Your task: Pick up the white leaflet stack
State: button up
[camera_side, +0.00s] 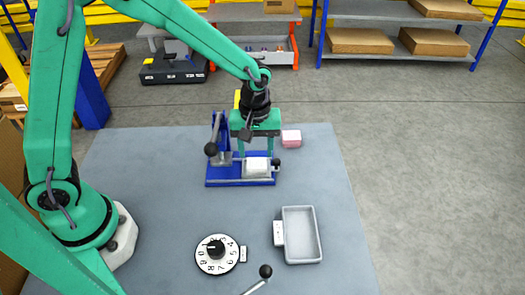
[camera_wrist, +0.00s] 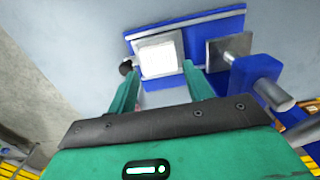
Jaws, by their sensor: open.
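The white leaflet stack (camera_side: 257,166) sits on the blue fixture (camera_side: 222,182) near the back middle of the table. In the wrist view the white stack (camera_wrist: 158,58) shows bright, beyond the fingertips. My gripper (camera_side: 257,149) is above the stack with its fingers pointing down. In the wrist view my gripper (camera_wrist: 158,82) has its two green fingers apart with nothing held between them. The fixture's lever with a black knob (camera_side: 211,149) stands to the left of the stack.
A grey tray (camera_side: 319,255), a numbered dial (camera_side: 217,253) and a black-knobbed lever (camera_side: 265,272) are at the front. The table (camera_side: 160,180) is clear left of the fixture.

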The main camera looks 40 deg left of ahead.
aim_at(256, 163)
jog(key=shift+f, duration=2)
jog(key=c, duration=0.6)
